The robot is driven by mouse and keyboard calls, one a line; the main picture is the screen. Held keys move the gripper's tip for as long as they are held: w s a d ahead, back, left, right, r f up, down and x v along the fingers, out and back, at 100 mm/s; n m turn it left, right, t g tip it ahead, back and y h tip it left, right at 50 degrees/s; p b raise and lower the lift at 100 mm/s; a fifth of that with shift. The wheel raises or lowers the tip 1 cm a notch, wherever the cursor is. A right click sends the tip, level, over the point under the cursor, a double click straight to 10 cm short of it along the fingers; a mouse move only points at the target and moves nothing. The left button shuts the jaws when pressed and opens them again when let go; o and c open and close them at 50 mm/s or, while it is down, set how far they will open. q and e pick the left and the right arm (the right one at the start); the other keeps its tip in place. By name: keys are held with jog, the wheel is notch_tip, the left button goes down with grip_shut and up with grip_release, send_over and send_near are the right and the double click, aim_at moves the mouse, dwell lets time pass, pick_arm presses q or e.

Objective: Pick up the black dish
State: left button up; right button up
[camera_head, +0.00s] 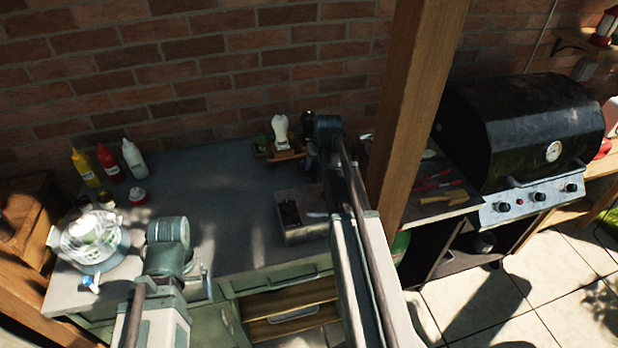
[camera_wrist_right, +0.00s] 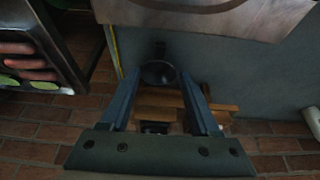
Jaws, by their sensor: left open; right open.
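A small dark round dish (camera_wrist_right: 158,73), apparently the black dish, lies on the grey worktop in the right wrist view. A short dark part sticks out from its upper side. My right gripper (camera_wrist_right: 161,82) is open, with one finger on each side of the dish in that view. I cannot tell whether the fingers touch it. In the head view my right gripper (camera_head: 314,158) is at the back right of the worktop, and its arm hides the dish. My left gripper (camera_head: 207,282) is low over the front left of the worktop, seen partly behind its wrist.
A wooden stand (camera_head: 279,153) with shakers is close behind my right gripper. A metal tray (camera_head: 302,236) stands in front of it. A wooden post (camera_head: 415,110) and grill (camera_head: 520,130) are on the right. Bottles (camera_head: 133,158) and a glass bowl (camera_head: 92,240) are left. The worktop's middle is clear.

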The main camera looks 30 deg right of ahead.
jog(key=b, duration=0.4)
send_over(313, 177)
jog(key=s, duration=0.3)
jog(key=f, duration=0.5)
jog(key=shift+w+a, duration=0.2)
jog(key=shift+a, duration=0.05)
jog(key=b+x, duration=0.4)
jog(key=x, duration=0.1)
jog(key=shift+w+b, duration=0.15)
jog(key=shift+b, duration=0.2)
grip_shut()
